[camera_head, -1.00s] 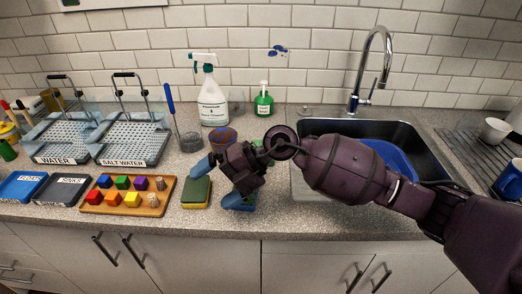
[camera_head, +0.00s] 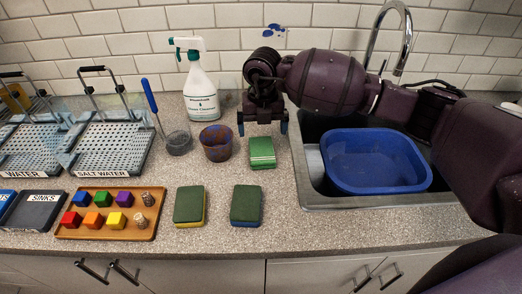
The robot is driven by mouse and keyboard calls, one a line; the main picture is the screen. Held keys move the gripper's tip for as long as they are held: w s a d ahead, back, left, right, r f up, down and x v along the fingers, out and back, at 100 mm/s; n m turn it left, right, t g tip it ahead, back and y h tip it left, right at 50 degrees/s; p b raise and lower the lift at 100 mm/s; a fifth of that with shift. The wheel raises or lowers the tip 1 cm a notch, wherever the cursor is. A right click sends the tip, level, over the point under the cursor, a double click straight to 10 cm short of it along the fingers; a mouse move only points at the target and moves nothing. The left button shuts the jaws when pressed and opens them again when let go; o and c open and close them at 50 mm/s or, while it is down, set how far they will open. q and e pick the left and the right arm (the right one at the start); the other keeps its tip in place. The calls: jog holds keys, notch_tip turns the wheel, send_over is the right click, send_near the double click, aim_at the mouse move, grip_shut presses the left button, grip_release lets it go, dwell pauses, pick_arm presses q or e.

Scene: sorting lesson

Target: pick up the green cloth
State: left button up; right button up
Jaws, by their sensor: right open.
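The green cloth (camera_head: 262,153) lies folded on the counter, with pale stripes on it, left of the sink and right of a brown-blue cup. My right gripper (camera_head: 263,130) is open, with its blue fingertips apart. It points down at the back edge of the cloth, and nothing shows between its fingers. I cannot tell its exact height above the counter. My left gripper is not in view.
The cup (camera_head: 216,143) stands close left of the cloth. Two green-topped sponges (camera_head: 189,205) (camera_head: 246,205) lie in front. A spray bottle (camera_head: 201,95) stands behind. The sink (camera_head: 312,172) holds a blue basin (camera_head: 375,162). A wooden tray (camera_head: 148,230) of blocks is at left.

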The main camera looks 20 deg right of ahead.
aim_at(262, 149)
jog(key=shift+a+f, duration=0.15)
jog(key=shift+f, duration=3.65)
jog(key=c, duration=1)
jog(key=shift+o, duration=0.2)
notch_tip(262, 149, up, 20)
jog(key=shift+o, duration=0.9)
jog(key=shift+c, duration=0.5)
